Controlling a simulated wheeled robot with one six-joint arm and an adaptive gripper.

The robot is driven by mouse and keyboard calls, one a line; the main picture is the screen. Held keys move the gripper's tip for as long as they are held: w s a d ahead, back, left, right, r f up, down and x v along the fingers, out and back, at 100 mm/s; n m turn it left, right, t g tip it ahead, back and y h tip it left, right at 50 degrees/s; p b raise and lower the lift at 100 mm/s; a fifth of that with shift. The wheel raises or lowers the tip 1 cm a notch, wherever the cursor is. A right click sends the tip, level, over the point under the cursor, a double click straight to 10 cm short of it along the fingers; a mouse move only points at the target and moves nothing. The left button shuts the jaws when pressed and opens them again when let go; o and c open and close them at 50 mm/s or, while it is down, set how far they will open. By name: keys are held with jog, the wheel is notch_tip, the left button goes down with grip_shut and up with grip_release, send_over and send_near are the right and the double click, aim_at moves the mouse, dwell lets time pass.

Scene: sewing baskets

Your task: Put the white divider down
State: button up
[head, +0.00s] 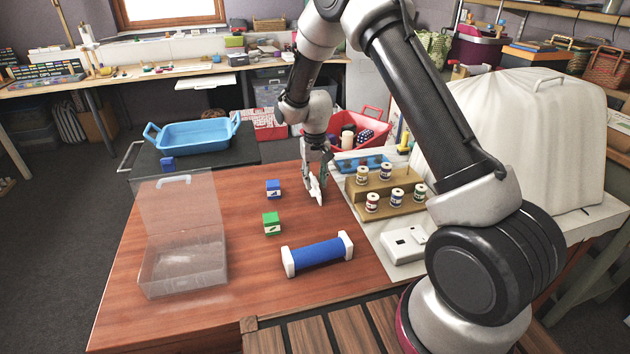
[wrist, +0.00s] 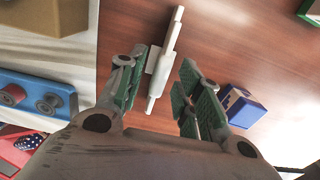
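The white divider (head: 314,188) is a thin white piece on or just above the wooden table, below my gripper (head: 318,177). The wrist view shows the divider (wrist: 160,68) nearly edge-on, a long narrow strip with a wider middle. My gripper (wrist: 163,72) points down with its green-padded fingers apart on either side of the divider. The left finger looks close to it, and a clear gap shows on the right. Whether the divider touches the table is hard to tell.
A blue box (head: 273,190), a green box (head: 271,224) and a blue roller (head: 318,254) lie nearby. An open clear case (head: 182,268) stands left. A wooden spool rack (head: 378,207) and blue tray (head: 346,164) stand right. The table's middle left is clear.

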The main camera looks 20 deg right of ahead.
notch_tip(320, 180, up, 11)
notch_tip(320, 180, up, 10)
jog(key=t, duration=0.1)
send_over(315, 180)
jog(key=s+d, duration=0.4)
jog(key=s, duration=0.1)
jog(key=s+d+r+t, duration=0.1)
jog(key=s+d+r, duration=0.4)
jog(key=s+r, duration=0.5)
jog(key=s+d+t, duration=0.1)
jog(key=s+d, duration=0.1)
jog(key=s, duration=0.8)
jog(key=s+d+t, duration=0.1)
jog(key=s+d, duration=0.2)
jog(key=s, duration=0.8)
jog(key=shift+d+r, duration=0.2)
jog(key=shift+r, duration=0.25)
